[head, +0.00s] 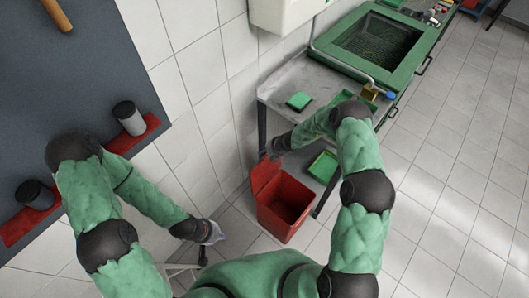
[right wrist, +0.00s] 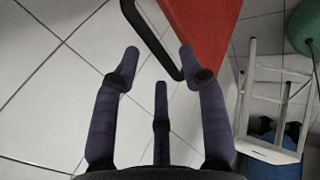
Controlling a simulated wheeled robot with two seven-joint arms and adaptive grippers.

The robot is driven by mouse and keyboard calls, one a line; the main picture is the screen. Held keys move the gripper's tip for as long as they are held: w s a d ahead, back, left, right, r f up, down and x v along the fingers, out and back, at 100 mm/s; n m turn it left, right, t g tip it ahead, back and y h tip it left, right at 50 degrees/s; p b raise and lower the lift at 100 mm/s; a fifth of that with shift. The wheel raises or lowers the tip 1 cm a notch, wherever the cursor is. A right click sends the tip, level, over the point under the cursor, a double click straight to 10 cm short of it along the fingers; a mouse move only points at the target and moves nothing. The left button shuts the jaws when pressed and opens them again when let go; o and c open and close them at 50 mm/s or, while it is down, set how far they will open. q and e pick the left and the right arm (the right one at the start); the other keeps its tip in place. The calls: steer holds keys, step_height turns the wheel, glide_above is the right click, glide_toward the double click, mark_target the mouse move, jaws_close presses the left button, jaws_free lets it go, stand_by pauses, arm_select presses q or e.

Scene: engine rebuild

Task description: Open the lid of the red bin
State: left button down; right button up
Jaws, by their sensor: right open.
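The red bin (head: 284,222) stands on the floor below the metal bench, and its dark inside shows from above. Its red lid (head: 264,173) is raised and stands tilted up at the bin's back left edge. My right gripper (head: 275,157) is just above the lid's top edge, small and partly hidden in the head view. In the right wrist view, my right gripper (right wrist: 157,65) is open, with a bent black bar (right wrist: 155,40) beyond its fingertips and a red surface (right wrist: 203,30) beside it. Whether they touch is unclear. My left gripper (head: 213,233) is low, left of the bin; its fingers are unclear.
The metal bench (head: 288,85) with a green parts washer (head: 375,45) is behind the bin. A green tray (head: 323,167) lies on its lower shelf. A white stool (right wrist: 270,95) stands at right in the right wrist view. Tiled floor is free at right.

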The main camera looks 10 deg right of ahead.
steer(key=v, duration=0.8)
stand_by(0.4)
steer(key=s+a+f+m+g+b, duration=0.1)
steer(key=s+a+f+m+b, duration=0.1)
steer(key=s+f+m, duration=0.3)
steer(key=s+a+f+m+g+b, duration=0.2)
steer(key=s+a+f+m+b, duration=0.1)
steer(key=s+m, duration=1)
steer(key=s+a+f+m+g+b, duration=0.1)
steer(key=s+a+f+m+b, duration=0.1)
steer(key=s+f+m+b, duration=0.3)
steer(key=s+f+m, duration=0.1)
steer(key=s+m, duration=0.3)
steer(key=s, duration=0.3)
steer(key=shift+s+a+f+m+g, duration=0.25)
steer(key=shift+a+f+m+g, duration=0.05)
steer(key=shift+a+f+m, duration=0.1)
